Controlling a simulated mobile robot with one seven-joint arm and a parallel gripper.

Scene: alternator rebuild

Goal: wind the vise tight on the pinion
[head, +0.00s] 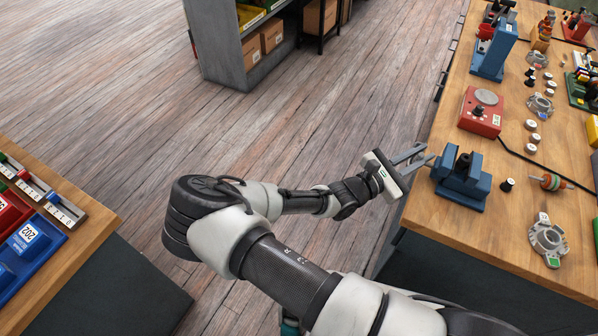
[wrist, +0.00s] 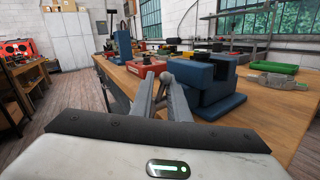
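The blue vise (head: 460,190) stands near the left edge of the bench, and in the wrist view (wrist: 215,100) it is just beyond my fingers, to the right. A small dark piece (head: 463,160) shows at its jaws; I cannot tell whether it is the pinion or how firmly it sits. My gripper (head: 428,154) reaches the vise's left side, fingers pointing at it. In the wrist view the fingers (wrist: 165,82) have a gap between them and a grey rounded part at their tips, perhaps the vise handle. Whether they press on it is not clear.
A red box with a round grey top (head: 481,110) stands behind the vise, and a blue press (head: 493,50) farther back. A small black part (head: 507,185), a coil-wound rotor (head: 551,182) and a metal housing (head: 547,240) lie to the right. Open floor lies left of the bench (head: 450,240).

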